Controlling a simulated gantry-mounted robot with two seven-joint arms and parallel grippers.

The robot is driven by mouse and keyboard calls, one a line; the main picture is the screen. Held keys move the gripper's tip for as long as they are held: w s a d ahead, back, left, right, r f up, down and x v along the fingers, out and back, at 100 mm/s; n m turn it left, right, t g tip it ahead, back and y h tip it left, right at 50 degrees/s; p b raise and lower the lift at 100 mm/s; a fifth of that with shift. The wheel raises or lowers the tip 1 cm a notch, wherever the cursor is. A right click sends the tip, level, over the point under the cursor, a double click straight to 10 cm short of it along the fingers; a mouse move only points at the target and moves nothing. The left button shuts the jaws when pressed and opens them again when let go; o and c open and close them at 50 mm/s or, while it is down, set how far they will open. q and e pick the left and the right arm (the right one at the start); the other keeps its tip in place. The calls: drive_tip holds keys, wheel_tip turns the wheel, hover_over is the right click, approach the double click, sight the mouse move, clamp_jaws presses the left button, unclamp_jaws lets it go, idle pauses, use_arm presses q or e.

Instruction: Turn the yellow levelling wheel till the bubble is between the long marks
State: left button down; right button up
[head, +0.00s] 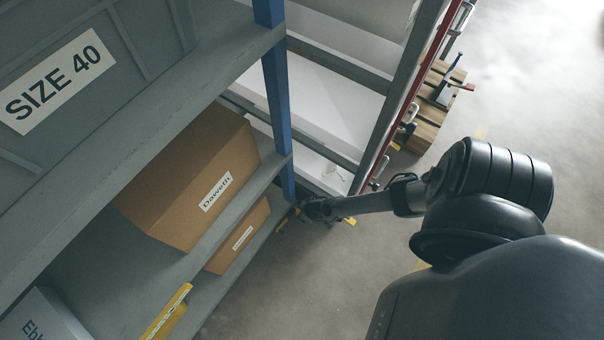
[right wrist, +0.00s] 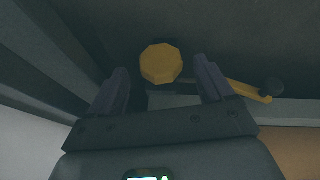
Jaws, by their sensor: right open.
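The yellow levelling wheel (right wrist: 161,63) shows in the right wrist view as a faceted yellow disc. My right gripper (right wrist: 160,72) is open, with one finger on each side of the wheel. I cannot tell whether the fingers touch it. In the head view my right gripper (head: 312,209) is low by the foot of the blue post, small and dark, and the wheel cannot be made out there. I cannot make out the bubble or its long marks in either view. My left gripper is not in view.
A yellow lever (right wrist: 246,90) with a dark knob lies right of the wheel. The blue post (head: 277,110) and grey shelves with cardboard boxes (head: 195,175) stand left of my right arm. A red-edged frame (head: 410,95) stands above it. Floor (head: 300,290) is open below.

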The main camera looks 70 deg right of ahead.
drive_tip(key=shift+b+x, duration=0.9)
drive_tip(key=shift+x, duration=0.55)
drive_tip(key=c, duration=1)
drive_tip(key=shift+c, duration=0.2)
drive_tip(key=shift+a, duration=0.1)
drive_tip(key=shift+a+f+h, duration=0.1)
drive_tip(key=shift+a+h, duration=0.05)
drive_tip(key=shift+h, duration=0.75)
drive_tip(key=shift+w+a+f+n+h, duration=0.1)
drive_tip(key=shift+n+h, duration=0.3)
drive_tip(key=shift+h, duration=0.3)
drive_tip(key=shift+a+f+g+h+b, duration=0.15)
drive_tip(key=shift+g+h+b, duration=0.15)
drive_tip(key=shift+h+b, duration=0.6)
drive_tip(key=shift+n+h+b, duration=0.4)
drive_tip(key=shift+h+b, duration=0.25)
drive_tip(key=shift+h, duration=0.05)
